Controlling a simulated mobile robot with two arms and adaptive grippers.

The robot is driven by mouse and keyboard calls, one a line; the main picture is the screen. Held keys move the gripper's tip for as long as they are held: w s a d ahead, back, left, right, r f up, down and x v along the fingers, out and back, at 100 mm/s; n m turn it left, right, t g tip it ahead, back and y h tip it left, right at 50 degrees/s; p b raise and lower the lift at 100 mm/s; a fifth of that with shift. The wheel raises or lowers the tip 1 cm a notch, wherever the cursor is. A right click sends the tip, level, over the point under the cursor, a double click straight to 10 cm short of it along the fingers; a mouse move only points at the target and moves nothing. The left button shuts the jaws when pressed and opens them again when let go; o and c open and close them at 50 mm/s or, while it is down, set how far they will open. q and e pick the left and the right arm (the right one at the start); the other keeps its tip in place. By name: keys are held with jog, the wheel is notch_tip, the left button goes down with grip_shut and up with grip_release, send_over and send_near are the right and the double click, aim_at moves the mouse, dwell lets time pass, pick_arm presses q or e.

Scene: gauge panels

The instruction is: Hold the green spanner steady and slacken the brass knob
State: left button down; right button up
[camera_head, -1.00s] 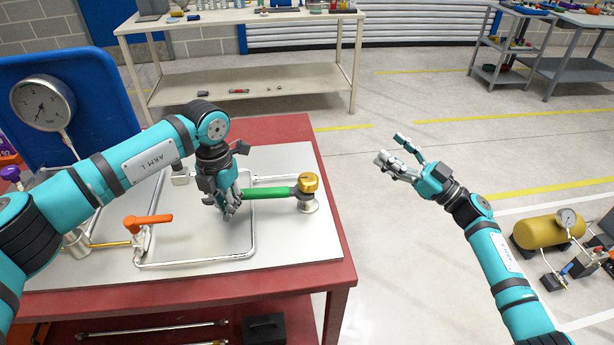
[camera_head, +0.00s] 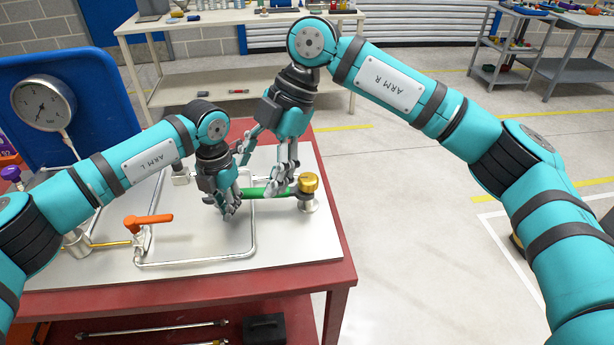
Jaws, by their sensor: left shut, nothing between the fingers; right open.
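The green spanner (camera_head: 256,193) lies level above the pale panel (camera_head: 290,245), its right end at the fitting under the brass knob (camera_head: 308,182). My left gripper (camera_head: 230,208) is shut at the spanner's left end, with nothing held between its fingers. It overlaps that end in view, so I cannot tell whether they touch. My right gripper (camera_head: 264,172) is open, fingers pointing down, left of the brass knob. One finger passes in front of the spanner and hides part of it. The brass knob is in clear view, with no finger around it.
An orange-handled valve (camera_head: 148,222) and bent metal pipe (camera_head: 200,260) are on the panel at left. A pressure gauge (camera_head: 44,102) stands before a blue board (camera_head: 98,100). The red table's (camera_head: 338,272) right edge is close to the knob. Floor beyond is clear.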

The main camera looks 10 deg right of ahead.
aim_at(307, 178)
jog(key=w+d+f+t+h, duration=0.1)
jog(key=w+d+t+h, duration=0.3)
jog(key=w+d+h, duration=0.3)
jog(key=shift+h, duration=0.7)
jog(key=x, duration=0.7)
jog(key=a+x, duration=0.1)
jog(key=x, duration=0.3)
jog(key=shift+f, duration=0.2)
jog(key=shift+c, duration=0.5)
jog(key=c, duration=1.1)
jog(key=shift+o, duration=0.2)
